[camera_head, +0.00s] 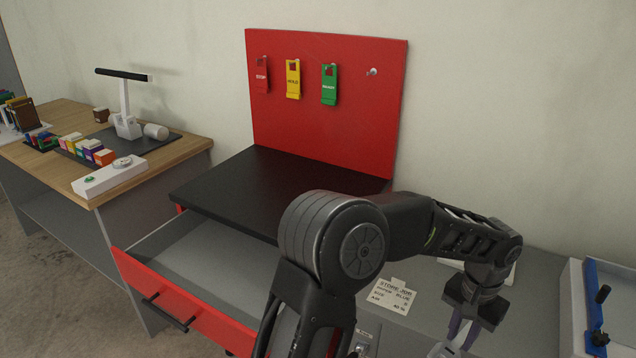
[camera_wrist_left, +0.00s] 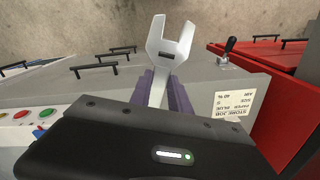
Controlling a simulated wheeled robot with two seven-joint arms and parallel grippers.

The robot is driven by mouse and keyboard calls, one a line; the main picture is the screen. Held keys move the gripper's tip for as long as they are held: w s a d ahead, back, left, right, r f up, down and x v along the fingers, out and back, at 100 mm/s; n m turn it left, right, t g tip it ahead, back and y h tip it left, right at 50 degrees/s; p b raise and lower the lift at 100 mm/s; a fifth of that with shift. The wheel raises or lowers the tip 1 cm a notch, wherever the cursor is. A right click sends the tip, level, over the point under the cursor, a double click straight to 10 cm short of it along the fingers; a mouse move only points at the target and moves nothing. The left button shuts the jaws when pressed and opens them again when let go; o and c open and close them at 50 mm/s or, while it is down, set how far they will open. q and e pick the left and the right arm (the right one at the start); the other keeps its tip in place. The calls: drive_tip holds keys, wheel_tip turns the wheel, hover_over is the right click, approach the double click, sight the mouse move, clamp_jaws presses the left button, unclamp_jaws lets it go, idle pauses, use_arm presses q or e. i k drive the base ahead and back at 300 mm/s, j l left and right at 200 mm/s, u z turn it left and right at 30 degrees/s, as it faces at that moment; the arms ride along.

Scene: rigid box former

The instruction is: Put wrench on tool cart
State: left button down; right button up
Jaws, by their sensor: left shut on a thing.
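My left gripper (camera_head: 463,328) is shut on the wrench (camera_wrist_left: 170,48) at the right of the head view. In the left wrist view the wrench's grey open-ended jaw sticks out beyond the purple-grey fingers (camera_wrist_left: 166,92). Only a small grey part of the wrench (camera_head: 447,350) shows at the bottom of the head view. The tool cart (camera_head: 240,192) has a black top and a red upright panel, and stands left of the gripper. Its top is bare. My arm hides part of the cart's right side. My right gripper is in neither view.
A red-fronted drawer (camera_head: 168,300) stands pulled out below the cart top. A paper card (camera_head: 391,296) lies on the grey machine surface. Three coloured tags, including a yellow one (camera_head: 293,80), hang on the panel. A wooden bench (camera_head: 190,146) with small items stands at left.

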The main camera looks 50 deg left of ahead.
sight(242, 193)
drive_tip(key=j, duration=1.45)
